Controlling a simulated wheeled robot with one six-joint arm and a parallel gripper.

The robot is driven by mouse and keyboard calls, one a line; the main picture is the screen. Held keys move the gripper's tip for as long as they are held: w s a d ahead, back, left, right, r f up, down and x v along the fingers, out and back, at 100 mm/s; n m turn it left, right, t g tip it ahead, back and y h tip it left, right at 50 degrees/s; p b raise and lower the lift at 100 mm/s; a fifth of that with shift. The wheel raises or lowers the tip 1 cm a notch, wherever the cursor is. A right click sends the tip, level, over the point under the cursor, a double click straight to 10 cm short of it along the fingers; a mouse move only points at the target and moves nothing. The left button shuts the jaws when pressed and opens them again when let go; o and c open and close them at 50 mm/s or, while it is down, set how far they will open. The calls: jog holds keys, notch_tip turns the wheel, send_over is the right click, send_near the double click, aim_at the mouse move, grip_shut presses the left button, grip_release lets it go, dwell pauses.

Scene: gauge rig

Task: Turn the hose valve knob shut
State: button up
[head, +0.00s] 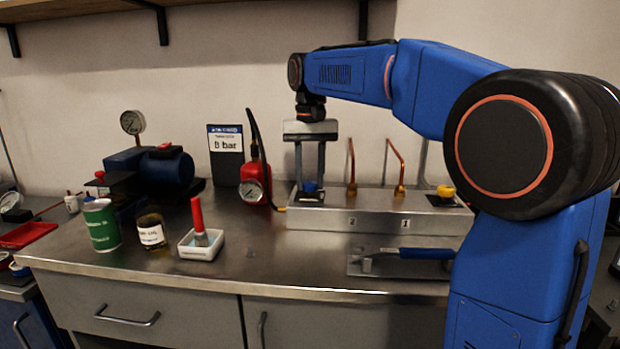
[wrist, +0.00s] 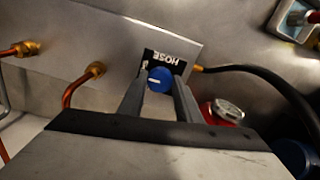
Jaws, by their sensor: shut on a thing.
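The hose valve knob (wrist: 160,79) is a blue round knob with a pale pointer line, beside a black label reading HOSE (wrist: 172,59) in the wrist view. In the head view the blue knob (head: 310,187) sits at the left end of the steel manifold block (head: 375,221). My gripper (head: 310,178) points straight down over it, with one finger on each side. In the wrist view my gripper (wrist: 160,88) is shut on the knob. The pointer line lies roughly across the picture. Part of the knob is hidden by the fingers.
Copper pipes (head: 396,168) rise from the block, and a yellow knob (head: 445,191) is at its right end. A red gauge pump (head: 256,181) with a black hose stands close on the left. A blue-handled tool (head: 425,253) lies in front.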

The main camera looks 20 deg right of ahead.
aim_at(310, 183)
dwell(0.3)
jog(key=o, duration=1.1)
jog(key=shift+r, duration=0.1)
notch_tip(310, 183, up, 17)
jog(key=shift+r, duration=0.1)
